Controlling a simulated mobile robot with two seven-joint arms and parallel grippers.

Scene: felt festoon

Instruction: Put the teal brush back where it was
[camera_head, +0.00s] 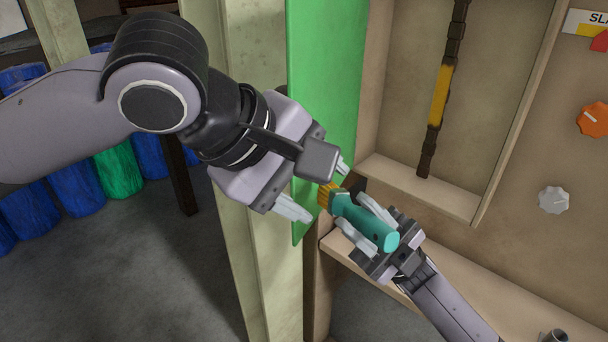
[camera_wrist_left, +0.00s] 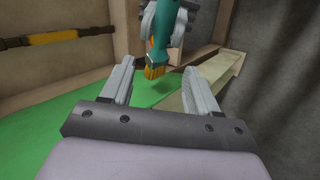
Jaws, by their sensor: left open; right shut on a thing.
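The teal brush (camera_head: 366,222) has a teal handle and yellow-orange bristles, which point to the upper left. My right gripper (camera_head: 368,222) is shut on its handle, above a wooden ledge. My left gripper (camera_head: 318,190) is open and empty, its fingers near the bristle end. In the left wrist view the brush (camera_wrist_left: 168,38) hangs beyond the fingertips of my left gripper (camera_wrist_left: 160,75), bristles toward it. The brush appears apart from the left fingers.
A green panel (camera_head: 325,80) stands behind, beside a pale post (camera_head: 262,150). A wooden recess holds a dark rod with a yellow band (camera_head: 440,95). An orange knob (camera_head: 593,119) and a grey knob (camera_head: 553,200) are at right. Blue and green barrels (camera_head: 118,172) stand left.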

